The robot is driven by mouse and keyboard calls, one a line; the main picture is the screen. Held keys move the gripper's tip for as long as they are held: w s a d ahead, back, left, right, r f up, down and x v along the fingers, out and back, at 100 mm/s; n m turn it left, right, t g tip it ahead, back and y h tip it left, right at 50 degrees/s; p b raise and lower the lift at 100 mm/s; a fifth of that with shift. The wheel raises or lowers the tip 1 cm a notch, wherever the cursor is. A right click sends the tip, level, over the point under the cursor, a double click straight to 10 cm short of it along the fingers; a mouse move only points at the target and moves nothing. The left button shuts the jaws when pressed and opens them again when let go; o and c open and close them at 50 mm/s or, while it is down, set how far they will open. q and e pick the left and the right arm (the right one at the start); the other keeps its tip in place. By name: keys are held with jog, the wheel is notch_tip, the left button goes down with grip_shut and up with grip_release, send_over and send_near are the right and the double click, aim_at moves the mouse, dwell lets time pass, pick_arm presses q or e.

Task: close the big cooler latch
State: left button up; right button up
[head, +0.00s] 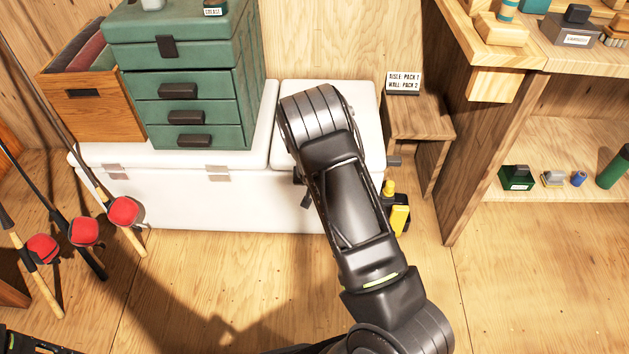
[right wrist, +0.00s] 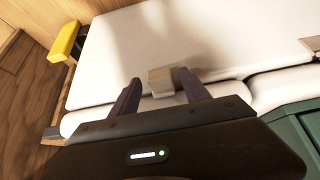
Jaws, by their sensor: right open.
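The big white cooler (head: 170,205) stands against the back wall with its lid down. Two grey latches show on its front in the head view, one at the left (head: 113,172) and one nearer the middle (head: 218,172). In the right wrist view a grey latch (right wrist: 160,82) sits at the seam of the white front (right wrist: 200,35), between the fingers of my right gripper (right wrist: 159,77). The fingers are apart, and I cannot tell whether they touch it. Another latch (right wrist: 312,43) shows at the right edge. My right arm hides part of the cooler in the head view.
A green drawer box (head: 190,100) and a wooden crate (head: 88,108) sit on the lid. Fishing rods with red reels (head: 123,211) lean at the left. A yellow object (head: 398,216) stands right of the cooler, near a wooden step (head: 420,115). The front floor is mostly clear.

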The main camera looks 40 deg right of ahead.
jog(key=p+v, duration=0.2)
jog(key=v, duration=0.5)
jog(key=shift+w, duration=0.1)
jog(key=s+a+f+n+g+y, duration=0.1)
jog(key=s+a+f+n+y, duration=0.1)
jog(key=s+a+f, duration=0.55)
jog(key=s+a+f+n+g+y, duration=0.15)
jog(key=s+a, duration=0.35)
jog(key=a, duration=0.6)
jog(key=s+a+n+g+y, duration=0.2)
jog(key=s+a+n+y, duration=0.15)
jog(key=s+a, duration=1.15)
notch_tip(320, 180, up, 21)
jog(key=m+y+p, duration=0.1)
jog(key=p, duration=2)
jog(key=shift+w+a, duration=0.25)
jog(key=shift+a, duration=0.2)
